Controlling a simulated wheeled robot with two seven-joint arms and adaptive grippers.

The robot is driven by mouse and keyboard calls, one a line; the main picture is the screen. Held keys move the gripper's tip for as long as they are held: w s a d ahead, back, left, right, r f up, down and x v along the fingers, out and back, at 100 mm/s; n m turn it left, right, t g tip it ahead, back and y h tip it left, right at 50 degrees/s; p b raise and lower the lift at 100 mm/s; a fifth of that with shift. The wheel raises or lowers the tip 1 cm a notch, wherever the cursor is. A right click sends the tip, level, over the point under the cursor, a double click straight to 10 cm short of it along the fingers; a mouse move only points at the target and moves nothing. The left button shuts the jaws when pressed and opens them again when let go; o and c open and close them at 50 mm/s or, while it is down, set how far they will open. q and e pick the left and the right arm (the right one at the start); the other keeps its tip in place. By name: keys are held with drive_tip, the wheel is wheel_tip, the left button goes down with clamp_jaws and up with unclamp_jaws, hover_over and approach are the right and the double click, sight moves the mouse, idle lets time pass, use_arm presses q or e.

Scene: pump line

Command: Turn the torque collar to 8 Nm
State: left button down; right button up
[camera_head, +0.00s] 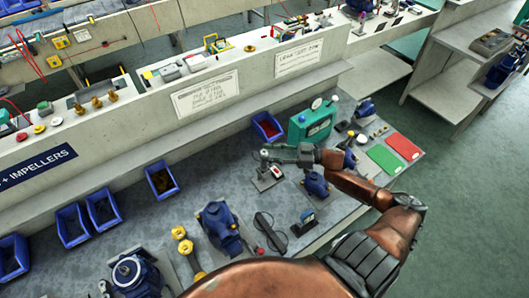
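My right gripper (262,156) is over the workbench, pointing left, at the end of my copper-coloured arm. Its fingers are small here and I cannot tell whether they are open or shut. A small grey stand with a red-and-white part (277,172) is just below the fingertips. I cannot tell whether the gripper touches it. No torque collar or scale can be made out clearly; it may be too small or hidden by the gripper. My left gripper is not in view.
A green test unit (311,122) stands behind the gripper. Blue pumps (220,225) stand on the bench (185,205), with a red mat (404,146) and green mat (385,159) at right. Blue bins (161,178) line the back. A small display stand (306,221) is nearer.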

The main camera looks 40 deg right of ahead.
drive_tip(key=v, duration=0.9)
drive_tip(key=shift+s+d, duration=0.2)
drive_tip(key=shift+d, duration=0.05)
drive_tip(key=shift+r, duration=0.1)
